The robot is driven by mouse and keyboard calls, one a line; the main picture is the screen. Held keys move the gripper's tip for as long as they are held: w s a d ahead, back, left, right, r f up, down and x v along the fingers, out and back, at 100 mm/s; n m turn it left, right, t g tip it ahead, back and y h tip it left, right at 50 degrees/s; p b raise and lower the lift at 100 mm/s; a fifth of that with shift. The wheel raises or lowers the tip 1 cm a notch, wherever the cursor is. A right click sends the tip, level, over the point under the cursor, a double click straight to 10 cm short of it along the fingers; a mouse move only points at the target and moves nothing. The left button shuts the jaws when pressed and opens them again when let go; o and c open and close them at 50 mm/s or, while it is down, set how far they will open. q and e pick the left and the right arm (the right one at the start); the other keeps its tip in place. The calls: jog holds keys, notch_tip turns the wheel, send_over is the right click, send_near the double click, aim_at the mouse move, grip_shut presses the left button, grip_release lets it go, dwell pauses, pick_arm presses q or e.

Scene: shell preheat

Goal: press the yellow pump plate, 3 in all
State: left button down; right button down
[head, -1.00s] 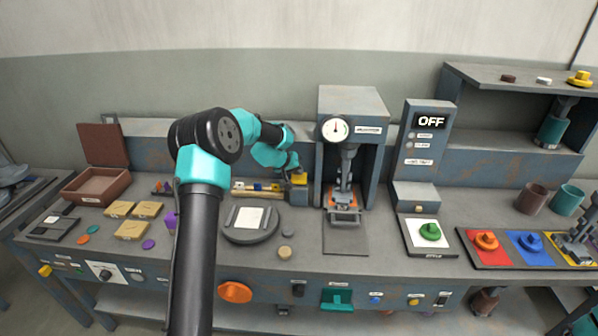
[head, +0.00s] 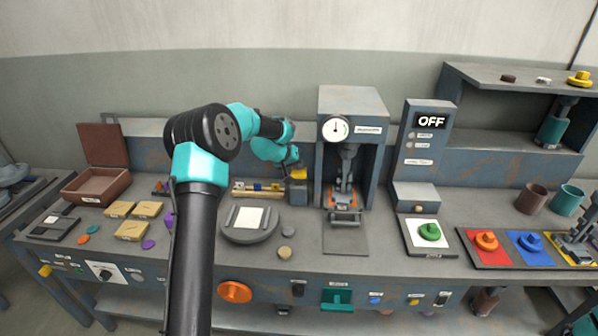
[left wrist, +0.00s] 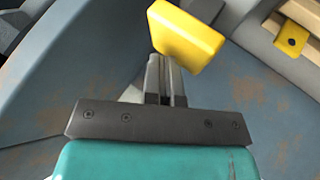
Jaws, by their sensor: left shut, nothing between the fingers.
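The yellow pump plate (head: 299,174) sits on a small grey block on the bench, left of the press. In the left wrist view the plate (left wrist: 187,35) is a tilted yellow slab just beyond my fingertips. My left gripper (head: 296,166) is over the plate in the head view. In the left wrist view its fingers (left wrist: 166,62) are shut with nothing between them. The tips overlap the plate's lower edge in that picture; I cannot tell whether they touch it. My right gripper does not show.
The grey press with a gauge (head: 352,105) stands close to the right of the plate. A round grey dish (head: 249,236) lies in front. A rail with small coloured pieces (head: 258,188) is left of the plate. An OFF display tower (head: 430,145) stands further right.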

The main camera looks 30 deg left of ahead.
pick_arm(q)
jog(key=shift+r, duration=0.75)
jog(key=shift+r, duration=2.5)
dwell(0.7)
notch_tip(320, 180, up, 4)
jog(key=shift+f, duration=0.1)
jog(key=shift+f, duration=0.15)
jog(key=shift+f, duration=4.25)
